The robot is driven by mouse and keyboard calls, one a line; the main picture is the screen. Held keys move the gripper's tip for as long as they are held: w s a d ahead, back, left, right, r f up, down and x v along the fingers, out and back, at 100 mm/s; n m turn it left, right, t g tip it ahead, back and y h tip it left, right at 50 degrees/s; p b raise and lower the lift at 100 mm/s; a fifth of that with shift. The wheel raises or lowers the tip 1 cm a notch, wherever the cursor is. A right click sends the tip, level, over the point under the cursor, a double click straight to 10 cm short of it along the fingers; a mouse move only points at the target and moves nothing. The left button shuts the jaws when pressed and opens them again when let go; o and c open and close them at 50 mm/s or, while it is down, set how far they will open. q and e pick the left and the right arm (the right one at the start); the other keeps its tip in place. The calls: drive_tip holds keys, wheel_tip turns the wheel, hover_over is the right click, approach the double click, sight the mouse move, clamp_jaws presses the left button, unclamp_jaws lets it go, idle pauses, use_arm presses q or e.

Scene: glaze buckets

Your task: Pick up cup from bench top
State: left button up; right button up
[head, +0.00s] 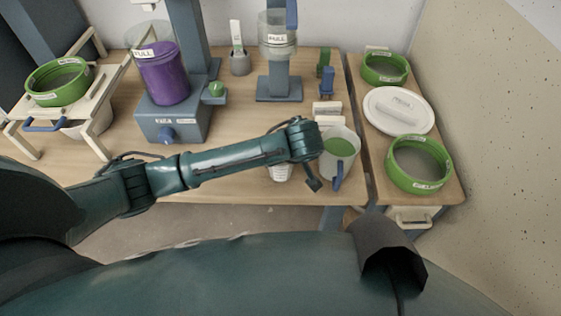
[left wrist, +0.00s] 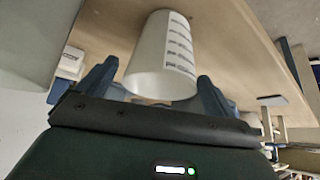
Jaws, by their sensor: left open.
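The cup is a small white tapered vessel with printed marks. In the head view, the cup (head: 281,172) stands near the front edge of the wooden bench top (head: 225,180), partly hidden by my left arm. In the left wrist view, the cup (left wrist: 163,55) shows large, with its wide rim toward the camera. My left gripper (left wrist: 155,88) is open, with one dark blue finger on each side of the cup near its rim. I cannot tell whether either finger touches it. In the head view, my left gripper (head: 307,178) is mostly hidden by its wrist. My right gripper is not in view.
A jug (head: 340,160) of green glaze with a blue handle stands close right of my left gripper. A purple bucket (head: 163,75) sits on a blue-grey stand behind my arm. Green-rimmed sieves (head: 418,165) and a white lid (head: 399,111) lie on the right-hand bench.

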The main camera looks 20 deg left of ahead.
use_arm(q)
drive_tip(key=shift+w+a+f, duration=0.1)
drive_tip(key=shift+f, duration=0.15)
drive_tip(key=shift+c, duration=0.3)
drive_tip(key=c, duration=1)
